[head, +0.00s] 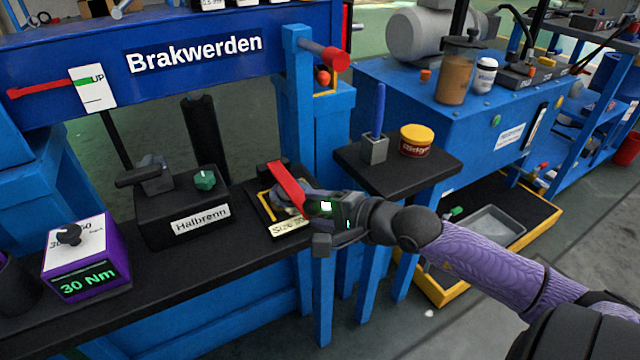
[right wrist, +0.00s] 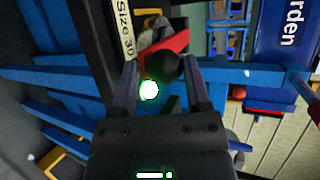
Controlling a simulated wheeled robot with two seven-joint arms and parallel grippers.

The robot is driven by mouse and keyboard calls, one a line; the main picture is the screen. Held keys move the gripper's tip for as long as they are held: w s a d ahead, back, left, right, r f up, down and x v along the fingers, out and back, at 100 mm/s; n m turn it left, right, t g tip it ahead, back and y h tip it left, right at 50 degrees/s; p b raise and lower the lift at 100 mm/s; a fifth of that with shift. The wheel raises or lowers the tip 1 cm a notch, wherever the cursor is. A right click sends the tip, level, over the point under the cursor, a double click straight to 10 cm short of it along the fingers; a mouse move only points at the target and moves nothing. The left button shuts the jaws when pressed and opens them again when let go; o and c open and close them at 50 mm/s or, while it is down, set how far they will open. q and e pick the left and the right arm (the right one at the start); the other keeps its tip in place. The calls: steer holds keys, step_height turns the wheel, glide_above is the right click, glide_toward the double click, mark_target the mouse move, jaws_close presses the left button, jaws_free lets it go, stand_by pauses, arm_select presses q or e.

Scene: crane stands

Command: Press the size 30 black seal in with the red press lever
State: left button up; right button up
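The red press lever (head: 286,185) slants down over a black base with a yellow outline and a "Size 30" label (head: 290,228). My right gripper (head: 318,203) is at the lever's lower end. In the right wrist view the red lever (right wrist: 160,48) ends in a dark round knob (right wrist: 165,68). The knob lies between the spread fingers of my right gripper (right wrist: 160,78), with a gap on the left side; firm contact is not visible. I cannot make out the black seal; the lever and gripper cover much of the base. My left gripper is not in view.
A black box labelled "Halbrenn" (head: 182,215) and a purple "30 Nm" box (head: 85,260) stand left on the bench. A blue post (head: 303,110) rises behind the press. A small black table (head: 430,175) at right holds a yellow-lidded tub (head: 416,140).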

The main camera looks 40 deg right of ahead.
steer(key=shift+o, duration=1.1)
steer(key=shift+s+f, duration=0.1)
steer(key=shift+f, duration=0.45)
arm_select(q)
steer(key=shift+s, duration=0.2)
arm_select(e)
steer(key=shift+o, duration=0.2)
steer(key=shift+r, duration=0.1)
steer(key=shift+r, duration=0.15)
arm_select(q)
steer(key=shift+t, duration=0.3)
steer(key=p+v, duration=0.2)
steer(key=p, duration=0.1)
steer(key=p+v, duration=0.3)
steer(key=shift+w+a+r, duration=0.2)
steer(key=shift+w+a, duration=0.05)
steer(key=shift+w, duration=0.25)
arm_select(e)
steer(key=v, duration=0.9)
steer(key=shift+s+r, duration=0.25)
steer(key=shift+s, duration=0.05)
steer(key=shift+d, duration=0.15)
